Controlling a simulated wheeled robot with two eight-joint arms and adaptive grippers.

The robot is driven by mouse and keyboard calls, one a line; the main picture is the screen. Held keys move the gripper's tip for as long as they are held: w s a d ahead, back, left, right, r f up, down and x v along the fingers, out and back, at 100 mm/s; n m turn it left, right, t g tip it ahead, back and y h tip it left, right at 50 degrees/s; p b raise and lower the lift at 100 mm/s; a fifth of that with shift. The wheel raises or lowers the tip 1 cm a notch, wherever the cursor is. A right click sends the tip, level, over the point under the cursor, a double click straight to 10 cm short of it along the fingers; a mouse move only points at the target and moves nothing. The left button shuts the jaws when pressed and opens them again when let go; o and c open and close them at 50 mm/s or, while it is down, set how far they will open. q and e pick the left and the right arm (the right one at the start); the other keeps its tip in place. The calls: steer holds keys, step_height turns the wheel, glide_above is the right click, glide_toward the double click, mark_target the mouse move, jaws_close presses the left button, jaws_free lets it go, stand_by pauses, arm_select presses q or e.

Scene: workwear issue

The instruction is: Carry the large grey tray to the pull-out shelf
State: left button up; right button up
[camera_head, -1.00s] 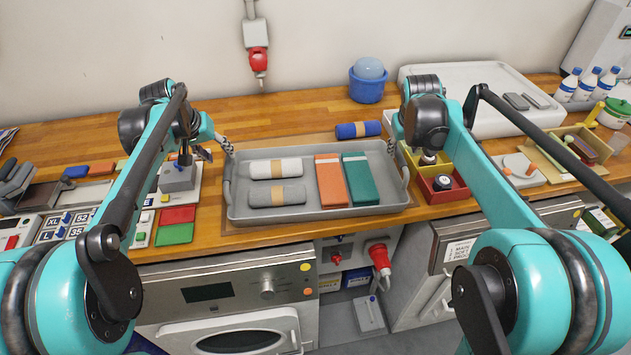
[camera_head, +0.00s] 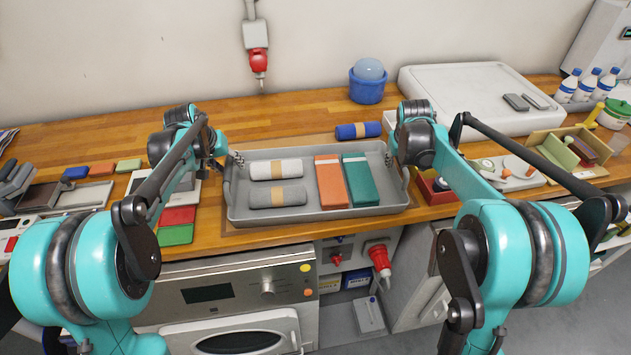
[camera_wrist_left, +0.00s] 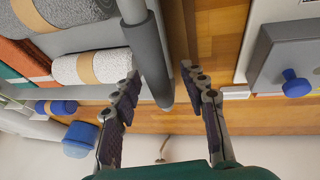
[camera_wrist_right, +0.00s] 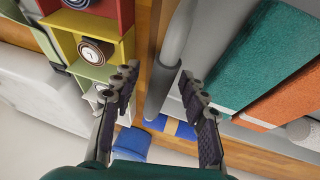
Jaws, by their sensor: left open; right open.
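The large grey tray (camera_head: 300,215) lies flat on the wooden counter. It holds a white roll (camera_head: 276,169), a grey roll (camera_head: 275,196), an orange folded pack (camera_head: 331,182) and a green one (camera_head: 360,181). My left gripper (camera_head: 238,158) is open at the tray's left end; in the left wrist view its fingers (camera_wrist_left: 160,78) stand either side of the grey handle bar (camera_wrist_left: 150,60). My right gripper (camera_head: 390,158) is open at the right end; in the right wrist view its fingers (camera_wrist_right: 157,78) stand either side of the other handle (camera_wrist_right: 172,50). I cannot identify the pull-out shelf.
A blue roll (camera_head: 358,130) and a blue bucket (camera_head: 366,88) are behind the tray. Red and green pads (camera_head: 176,235) lie left of it, and a red bin (camera_head: 436,192) stands close on the right. A machine (camera_head: 230,290) is below the counter.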

arm_select(q)
jaws_close()
arm_select(e)
jaws_close()
arm_select(q)
steer(key=shift+r, duration=0.1)
arm_select(e)
steer(key=shift+r, duration=0.1)
